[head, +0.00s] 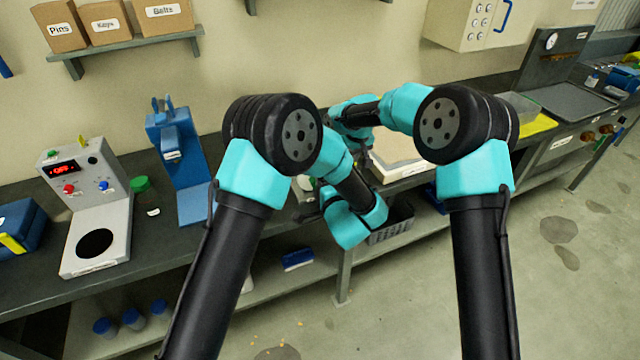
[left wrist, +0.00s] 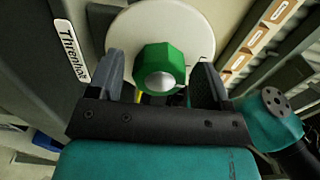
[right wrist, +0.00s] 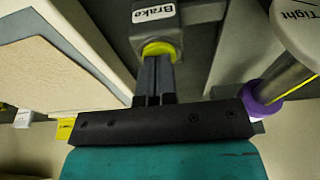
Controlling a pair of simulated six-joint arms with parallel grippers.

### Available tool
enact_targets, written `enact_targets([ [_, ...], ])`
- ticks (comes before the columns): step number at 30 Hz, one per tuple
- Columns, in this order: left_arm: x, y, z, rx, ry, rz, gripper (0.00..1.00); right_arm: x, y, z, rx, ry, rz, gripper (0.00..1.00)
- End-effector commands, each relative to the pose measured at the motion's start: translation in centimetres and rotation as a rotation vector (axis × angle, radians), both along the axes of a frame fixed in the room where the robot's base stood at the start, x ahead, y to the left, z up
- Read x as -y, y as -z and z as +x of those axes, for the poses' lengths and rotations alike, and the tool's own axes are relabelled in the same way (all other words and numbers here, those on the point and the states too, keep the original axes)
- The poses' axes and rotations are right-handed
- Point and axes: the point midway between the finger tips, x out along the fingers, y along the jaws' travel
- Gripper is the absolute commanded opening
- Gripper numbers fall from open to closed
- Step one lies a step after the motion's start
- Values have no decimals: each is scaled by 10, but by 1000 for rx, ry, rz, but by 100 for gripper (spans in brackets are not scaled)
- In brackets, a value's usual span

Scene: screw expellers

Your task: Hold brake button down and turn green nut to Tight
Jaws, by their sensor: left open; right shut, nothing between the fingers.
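The green nut (left wrist: 160,68) sits in front of a round white disc (left wrist: 193,28) in the left wrist view. My left gripper (left wrist: 160,80) is open, with one finger on each side of the nut; I cannot tell whether they touch it. The yellow-green brake button (right wrist: 158,47) is under a housing labelled Brake (right wrist: 153,14) in the right wrist view. My right gripper (right wrist: 154,62) is shut and empty, its fingertips at the button; contact or pressing is unclear. A white disc labelled Tight (right wrist: 300,20) is at the right. In the head view my arms hide most of this machine.
A purple ring on a metal shaft (right wrist: 260,100) is close to the right gripper's right side. A beige-topped block (right wrist: 60,75) is at its left. A grey machine with an OFF display (head: 100,200) and a blue stand (head: 180,160) are on the bench at left.

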Motion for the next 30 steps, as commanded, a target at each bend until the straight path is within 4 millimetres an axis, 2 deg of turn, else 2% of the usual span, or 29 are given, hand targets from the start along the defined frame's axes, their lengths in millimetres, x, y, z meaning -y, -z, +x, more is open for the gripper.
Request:
enact_targets([
  [15, -3, 0, 5, 0, 0, 0, 72, 0, 1, 0, -1, 0, 0, 0],
  [30, -1, 0, 2, 0, 0, 0, 72, 0, 1, 0, -1, 0, 0, 0],
])
